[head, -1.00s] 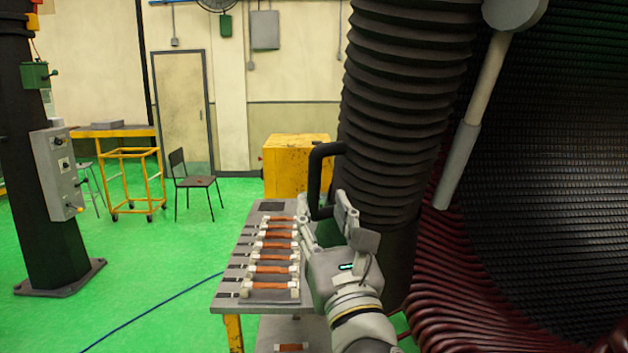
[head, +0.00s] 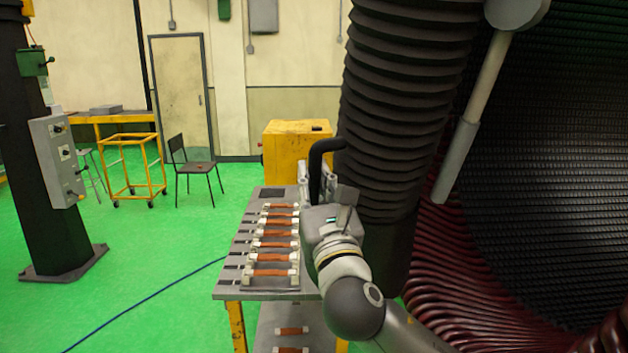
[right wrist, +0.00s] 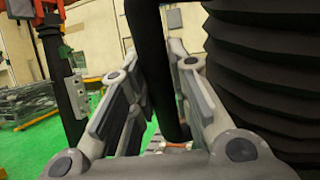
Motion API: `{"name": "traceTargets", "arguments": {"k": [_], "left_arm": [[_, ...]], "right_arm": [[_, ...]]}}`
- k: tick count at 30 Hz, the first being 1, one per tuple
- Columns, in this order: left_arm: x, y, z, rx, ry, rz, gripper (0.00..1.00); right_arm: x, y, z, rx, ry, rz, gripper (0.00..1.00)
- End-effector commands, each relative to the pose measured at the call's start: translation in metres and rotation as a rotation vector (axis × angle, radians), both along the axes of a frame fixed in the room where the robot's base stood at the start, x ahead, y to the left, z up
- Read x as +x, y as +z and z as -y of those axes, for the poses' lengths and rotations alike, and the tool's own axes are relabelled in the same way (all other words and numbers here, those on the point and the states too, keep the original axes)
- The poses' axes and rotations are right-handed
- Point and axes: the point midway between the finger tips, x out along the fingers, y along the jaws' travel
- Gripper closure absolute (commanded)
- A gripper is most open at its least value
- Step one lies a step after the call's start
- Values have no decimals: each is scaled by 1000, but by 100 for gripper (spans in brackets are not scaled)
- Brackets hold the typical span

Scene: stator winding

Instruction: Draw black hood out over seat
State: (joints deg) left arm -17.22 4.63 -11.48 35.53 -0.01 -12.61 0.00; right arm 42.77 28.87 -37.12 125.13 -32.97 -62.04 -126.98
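The black hood (head: 405,130) is a tall ribbed bellows right of centre in the head view, hanging upright. A thick black curved handle (head: 316,170) stands at its left side. My right gripper (head: 318,185) is at this handle. In the right wrist view, its two fingers (right wrist: 160,85) are apart with the black handle (right wrist: 150,50) running between them, and the hood (right wrist: 270,70) fills the right side. I see a gap beside the handle, so the fingers do not look closed on it. I cannot tell which part is the seat. My left gripper is out of view.
A grey bench (head: 232,280) with several copper-coloured bars stands below and left of my right gripper. A dark red coil winding (head: 450,270) and a pale rod (head: 470,130) are at the right. A yellow cabinet (head: 285,150) stands behind.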

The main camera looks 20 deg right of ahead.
Motion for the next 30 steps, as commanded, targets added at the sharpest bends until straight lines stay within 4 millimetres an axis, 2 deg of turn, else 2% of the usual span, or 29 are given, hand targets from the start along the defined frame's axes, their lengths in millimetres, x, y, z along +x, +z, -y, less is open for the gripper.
{"name": "traceTargets", "arguments": {"k": [1, 3, 10, 14, 30], "left_arm": [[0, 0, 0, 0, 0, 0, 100], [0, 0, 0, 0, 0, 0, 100], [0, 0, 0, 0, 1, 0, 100], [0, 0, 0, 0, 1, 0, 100], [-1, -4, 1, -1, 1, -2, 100]], "right_arm": [[0, 0, 0, 0, 0, 0, 94], [0, 0, 0, 0, 0, 0, 100], [0, 0, 0, 0, 0, 0, 100], [9, 4, -1, 4, -3, 9, 100], [100, 51, -24, 27, -2, 98, 100]]}}
